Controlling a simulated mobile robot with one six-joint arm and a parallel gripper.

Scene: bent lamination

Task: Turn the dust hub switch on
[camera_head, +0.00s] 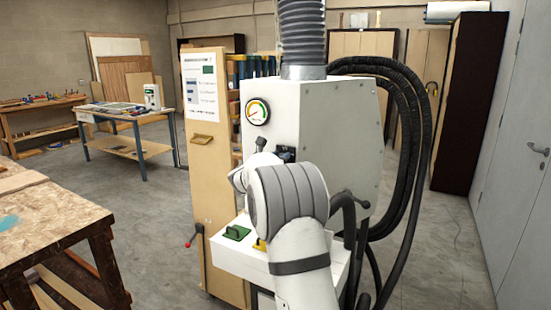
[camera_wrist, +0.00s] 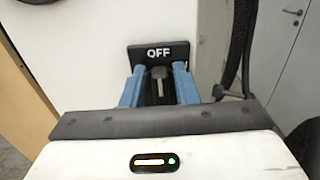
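The dust hub (camera_head: 345,130) is a white cabinet with a round gauge (camera_head: 257,111) on its front. In the wrist view, a black switch plate (camera_wrist: 180,53) reads OFF, with a dark lever (camera_wrist: 157,74) below the lettering. My gripper (camera_wrist: 159,72) is at the switch, one blue finger on each side of the lever. The fingers are apart, with gaps visible beside the lever. The lever's lower part is hard to make out in the dark between the fingers. In the head view, my arm hides the gripper and most of the dark switch area (camera_head: 287,153).
A white ledge carries a green handle (camera_head: 236,233) and a yellow handle (camera_head: 260,245) below my arm. Black hoses (camera_head: 420,130) loop down the cabinet's right. A tan panel (camera_head: 215,170) stands at its left. A wooden workbench (camera_head: 55,215) is nearer left.

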